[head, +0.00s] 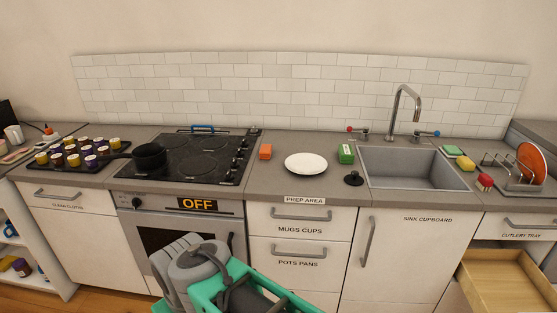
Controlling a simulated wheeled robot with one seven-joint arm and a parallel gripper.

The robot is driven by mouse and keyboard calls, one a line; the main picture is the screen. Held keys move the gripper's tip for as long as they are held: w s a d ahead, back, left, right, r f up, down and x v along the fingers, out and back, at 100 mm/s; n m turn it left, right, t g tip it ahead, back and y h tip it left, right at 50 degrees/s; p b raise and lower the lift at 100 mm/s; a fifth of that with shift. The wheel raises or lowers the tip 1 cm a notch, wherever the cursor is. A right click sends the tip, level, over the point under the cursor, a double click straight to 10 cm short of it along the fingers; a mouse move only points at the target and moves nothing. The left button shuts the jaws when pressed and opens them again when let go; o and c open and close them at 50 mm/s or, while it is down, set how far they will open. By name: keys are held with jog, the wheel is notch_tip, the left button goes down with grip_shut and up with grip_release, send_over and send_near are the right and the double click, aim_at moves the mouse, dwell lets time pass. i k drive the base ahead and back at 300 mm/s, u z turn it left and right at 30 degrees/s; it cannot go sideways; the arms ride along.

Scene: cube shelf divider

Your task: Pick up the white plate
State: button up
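The white plate (306,163) lies flat on the grey counter, between the stove and the sink, above the PREP AREA label. Its top is bare and it stands apart from the things around it. Part of my own arm, grey and green, shows low in the head view in front of the oven and drawers, below counter height. I cannot make out my gripper's fingers in this view.
An orange block (265,151) lies left of the plate; a green box (346,154) and a black stopper (354,178) lie close on its right. A dark pan (149,156) is on the stove (195,158). The sink (411,168) is further right. An open wooden drawer (508,280) juts out at lower right.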

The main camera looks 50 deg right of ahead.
aim_at(302, 164)
jog(key=z, duration=0.45)
jog(key=i, duration=1.2)
jog(key=z, duration=0.7)
